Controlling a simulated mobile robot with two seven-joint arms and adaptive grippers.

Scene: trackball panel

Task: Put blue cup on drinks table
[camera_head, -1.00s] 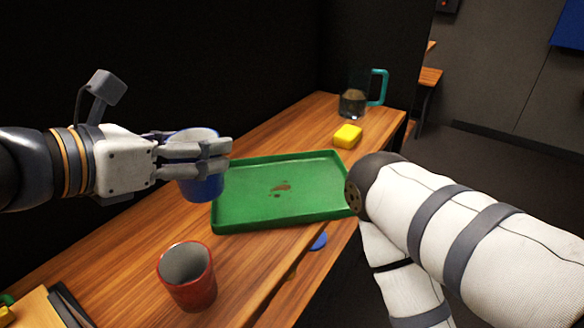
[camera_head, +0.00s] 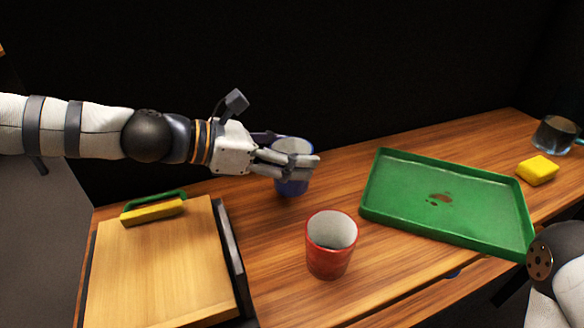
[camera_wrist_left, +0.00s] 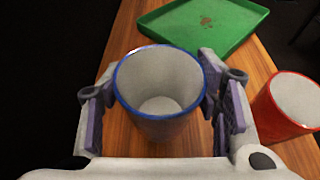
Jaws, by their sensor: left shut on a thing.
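The blue cup (camera_head: 291,187) is upright, with a pale grey inside, at the back of the wooden table (camera_head: 275,250). My left gripper (camera_head: 300,168) is shut on it, with fingers on both sides of its wall. In the left wrist view the empty cup (camera_wrist_left: 160,82) sits between the two fingers. I cannot tell whether its base touches the table. My right gripper is out of view; only part of my right arm shows at the lower right.
A red cup (camera_head: 331,243) stands in front of the blue cup. A green tray (camera_head: 395,215) lies to the right, then a yellow block (camera_head: 537,170) and a glass jug (camera_head: 553,135). A wooden board (camera_head: 160,270) with a green-and-yellow brush (camera_head: 153,210) is at left.

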